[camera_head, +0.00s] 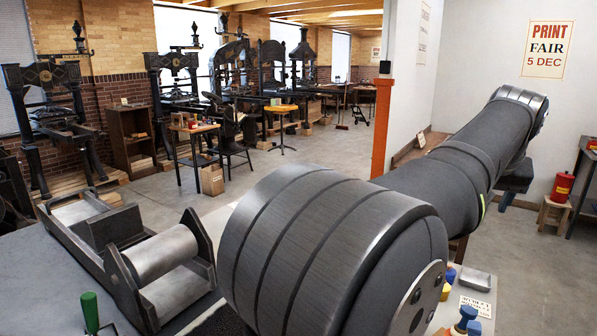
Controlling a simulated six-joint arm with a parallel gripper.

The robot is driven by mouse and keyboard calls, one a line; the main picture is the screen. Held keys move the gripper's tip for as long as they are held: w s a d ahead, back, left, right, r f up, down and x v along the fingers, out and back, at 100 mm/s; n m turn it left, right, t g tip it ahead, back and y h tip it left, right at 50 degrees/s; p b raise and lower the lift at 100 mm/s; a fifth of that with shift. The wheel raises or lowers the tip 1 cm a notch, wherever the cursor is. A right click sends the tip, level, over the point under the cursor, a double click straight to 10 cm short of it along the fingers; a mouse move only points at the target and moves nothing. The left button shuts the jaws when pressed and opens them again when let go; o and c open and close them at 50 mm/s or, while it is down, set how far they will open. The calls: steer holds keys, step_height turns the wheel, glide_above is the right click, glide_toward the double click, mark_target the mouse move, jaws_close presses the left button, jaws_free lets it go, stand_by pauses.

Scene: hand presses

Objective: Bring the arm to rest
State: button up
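My own arm fills the foreground. A large grey joint stands at the bottom middle, and a thick dark link runs from it up to the right, to a joint near the right wall. A dark part shows below that far joint, partly behind the link. I cannot make out any gripper fingers in the head view, and nothing held shows. The arm hides part of the bench and the floor behind it.
A small proof press with a metal roller (158,254) stands on the grey bench (35,290), left of my arm. A green handle (90,312) is in front. Blue-and-yellow knobs (466,318) and a card (475,306) lie right. A red can (562,187) sits on a stool (553,214).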

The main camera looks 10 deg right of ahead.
steer(key=shift+n, duration=0.4)
steer(key=shift+w+a+r, duration=0.1)
steer(key=shift+w+a, duration=0.3)
steer(key=shift+w, duration=0.4)
steer(key=shift+w+a+f, duration=0.1)
steer(key=shift+w+a, duration=0.25)
steer(key=shift+w, duration=0.4)
steer(key=shift+w+a+r, duration=0.1)
steer(key=shift+w+a, duration=0.3)
steer(key=shift+w, duration=0.4)
steer(key=shift+c, duration=0.8)
